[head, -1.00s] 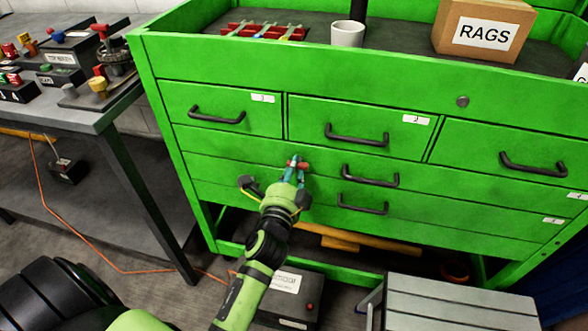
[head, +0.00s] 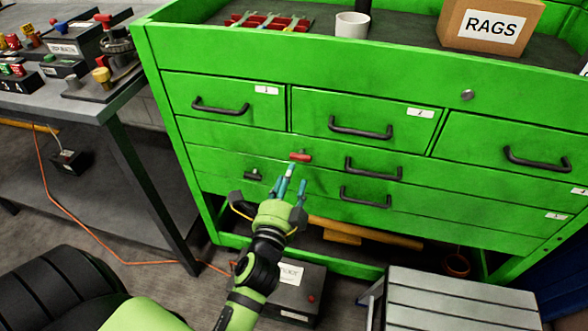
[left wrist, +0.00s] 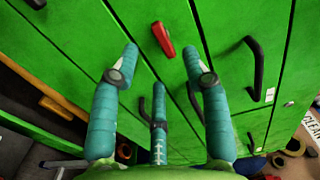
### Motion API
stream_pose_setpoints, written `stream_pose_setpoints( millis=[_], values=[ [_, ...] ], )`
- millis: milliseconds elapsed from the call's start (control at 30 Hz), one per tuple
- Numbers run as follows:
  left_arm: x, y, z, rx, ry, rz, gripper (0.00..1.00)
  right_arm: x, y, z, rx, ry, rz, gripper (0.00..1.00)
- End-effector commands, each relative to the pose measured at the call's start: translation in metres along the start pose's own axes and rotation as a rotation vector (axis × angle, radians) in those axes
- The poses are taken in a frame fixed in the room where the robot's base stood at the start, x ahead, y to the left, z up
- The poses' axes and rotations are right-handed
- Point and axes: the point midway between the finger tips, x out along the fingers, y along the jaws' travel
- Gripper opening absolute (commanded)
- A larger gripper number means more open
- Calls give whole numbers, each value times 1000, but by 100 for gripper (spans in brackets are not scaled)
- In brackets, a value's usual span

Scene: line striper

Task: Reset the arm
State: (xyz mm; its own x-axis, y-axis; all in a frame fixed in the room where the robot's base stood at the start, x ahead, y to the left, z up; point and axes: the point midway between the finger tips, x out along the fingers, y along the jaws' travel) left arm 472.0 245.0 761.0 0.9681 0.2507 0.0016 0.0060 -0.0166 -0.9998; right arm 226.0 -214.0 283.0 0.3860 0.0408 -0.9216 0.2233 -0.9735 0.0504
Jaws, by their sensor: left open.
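My left gripper (head: 290,178) is in front of the green tool cabinet (head: 230,148), its blue-green fingers pointing at the drawer fronts. In the left wrist view my left gripper (left wrist: 160,75) has its fingers spread, with nothing between them. A small red handle (head: 300,157) sits on the cabinet front just beyond the fingertips. The red handle also shows in the left wrist view (left wrist: 163,39), apart from the fingers. My right gripper is not in view.
Black drawer handles, such as one at the right (head: 373,169), stick out beside the gripper. A grey step (head: 460,300) and a dark labelled box (head: 290,290) stand below. A workbench (head: 95,105) is at the left. An orange cable (head: 90,240) lies on the floor.

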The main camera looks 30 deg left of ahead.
Motion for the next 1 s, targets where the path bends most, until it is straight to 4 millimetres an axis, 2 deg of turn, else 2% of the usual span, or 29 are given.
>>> stream_pose_setpoints(
  millis=[167,600,700,767,867,1000],
  values=[
    [-10,-1,0,1,0,-1,46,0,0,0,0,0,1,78],
    [-10,0,0,1,0,-1,46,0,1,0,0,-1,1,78],
    [-9,6,-2,-12,7,12,46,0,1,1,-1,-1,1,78],
    [-8,19,-7,-40,20,37,46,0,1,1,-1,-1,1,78],
    [-8,58,-21,-125,57,118,46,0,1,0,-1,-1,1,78],
    [-18,140,-44,-307,99,298,46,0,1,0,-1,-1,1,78]
  ],
)
